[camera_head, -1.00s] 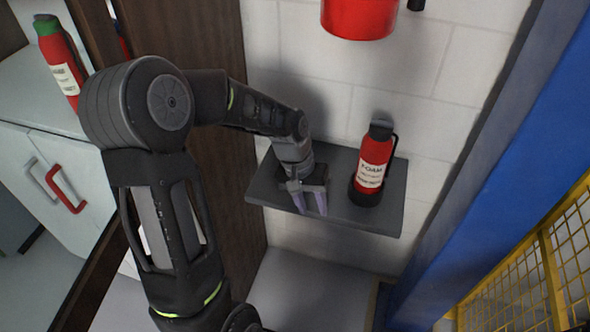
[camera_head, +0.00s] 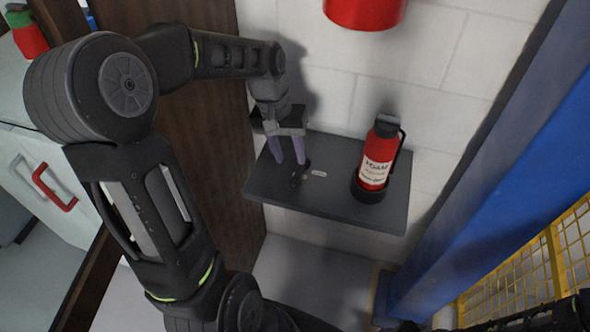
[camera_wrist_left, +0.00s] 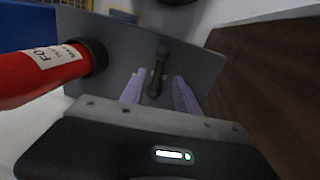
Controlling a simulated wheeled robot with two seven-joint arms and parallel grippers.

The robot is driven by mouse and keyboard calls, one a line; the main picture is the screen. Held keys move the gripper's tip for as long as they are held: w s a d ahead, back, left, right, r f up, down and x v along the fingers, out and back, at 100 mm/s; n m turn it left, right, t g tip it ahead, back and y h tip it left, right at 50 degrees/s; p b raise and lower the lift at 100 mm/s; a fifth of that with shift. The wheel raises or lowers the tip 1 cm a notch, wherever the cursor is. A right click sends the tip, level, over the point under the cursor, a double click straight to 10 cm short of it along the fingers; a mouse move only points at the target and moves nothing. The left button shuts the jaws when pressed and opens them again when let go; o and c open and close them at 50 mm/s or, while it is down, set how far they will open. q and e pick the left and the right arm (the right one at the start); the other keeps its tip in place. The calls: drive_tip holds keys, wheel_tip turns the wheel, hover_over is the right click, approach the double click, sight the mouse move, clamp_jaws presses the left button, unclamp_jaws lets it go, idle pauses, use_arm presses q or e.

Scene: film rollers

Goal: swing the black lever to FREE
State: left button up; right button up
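The black lever (camera_head: 299,176) stands on a dark grey shelf, left of the extinguisher. In the left wrist view, the lever (camera_wrist_left: 157,72) rises between my left fingers. A small pale label (camera_head: 319,174) lies just right of it; its text is too small to read, and FREE cannot be made out. My left gripper (camera_head: 290,160) is open, pointing down at the lever. In the left wrist view, my left gripper (camera_wrist_left: 158,86) has its two purple fingers on either side of the lever, with gaps visible.
A red FOAM extinguisher (camera_head: 376,160) stands on the shelf (camera_head: 330,205), close to the lever's right. Another red object (camera_head: 364,12) hangs above. A brown wooden panel (camera_head: 215,130) is at left, a blue post (camera_head: 490,190) at right. The shelf's front is clear.

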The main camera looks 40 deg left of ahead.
sight(296, 176)
use_arm(q)
drive_tip(key=shift+w+d+f, duration=0.1)
drive_tip(key=shift+d+f, duration=0.1)
drive_tip(key=shift+f, duration=1.1)
drive_tip(key=shift+w+d+f, duration=0.1)
drive_tip(key=shift+d+f, duration=0.15)
drive_tip(key=shift+f, duration=1.05)
drive_tip(key=shift+w+d+f, duration=0.1)
drive_tip(key=shift+d+f, duration=0.1)
drive_tip(key=shift+f, duration=1.1)
drive_tip(key=shift+c, duration=0.2)
clamp_jaws()
